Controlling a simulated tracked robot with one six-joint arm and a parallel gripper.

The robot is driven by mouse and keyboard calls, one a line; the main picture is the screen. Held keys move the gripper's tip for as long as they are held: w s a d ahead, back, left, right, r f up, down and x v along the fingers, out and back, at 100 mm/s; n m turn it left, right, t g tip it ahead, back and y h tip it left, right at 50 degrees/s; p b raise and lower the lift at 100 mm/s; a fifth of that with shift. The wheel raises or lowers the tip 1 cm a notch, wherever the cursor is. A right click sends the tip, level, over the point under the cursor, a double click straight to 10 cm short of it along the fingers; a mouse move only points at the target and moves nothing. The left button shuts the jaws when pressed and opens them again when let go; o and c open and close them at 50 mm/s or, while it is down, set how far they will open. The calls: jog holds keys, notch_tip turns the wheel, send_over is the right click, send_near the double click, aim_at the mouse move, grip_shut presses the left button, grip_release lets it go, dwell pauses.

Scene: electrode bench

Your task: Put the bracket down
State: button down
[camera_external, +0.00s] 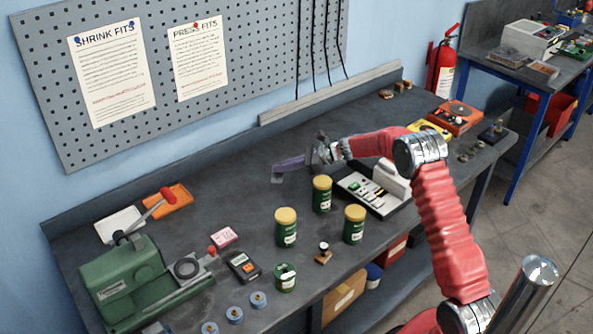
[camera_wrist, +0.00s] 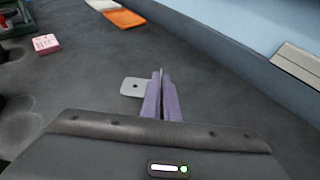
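The bracket (camera_wrist: 132,87) is a small light grey metal plate with a round hole. In the wrist view it sticks out to the left of my fingertips. In the external view it shows as a small grey tab (camera_external: 277,179) below the tips. My gripper (camera_wrist: 161,80) has purple fingers, close together, with a thin edge of the bracket between them. In the external view my gripper (camera_external: 281,167) reaches left over the back middle of the bench. The fingers hide part of the bracket. The bracket is at or just above the bench top; I cannot tell if it touches.
The dark bench top (camera_external: 215,187) is clear around the bracket. Green jars with yellow lids (camera_external: 286,227) stand in front. A white device (camera_external: 374,190) lies to the right. A green press (camera_external: 123,283), orange tray (camera_external: 167,201) and pink box (camera_external: 224,237) are left.

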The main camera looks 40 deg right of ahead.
jog(key=shift+f, duration=1.85)
jog(key=c, duration=2.5)
grip_release()
jog(key=shift+f, duration=0.1)
jog(key=o, duration=0.5)
jog(key=shift+c, duration=0.2)
jog(key=v, duration=0.5)
jog(key=shift+s+d+r, duration=0.15)
jog(key=shift+d+r, duration=0.05)
notch_tip(320, 180, up, 7)
jog(key=shift+a, duration=0.2)
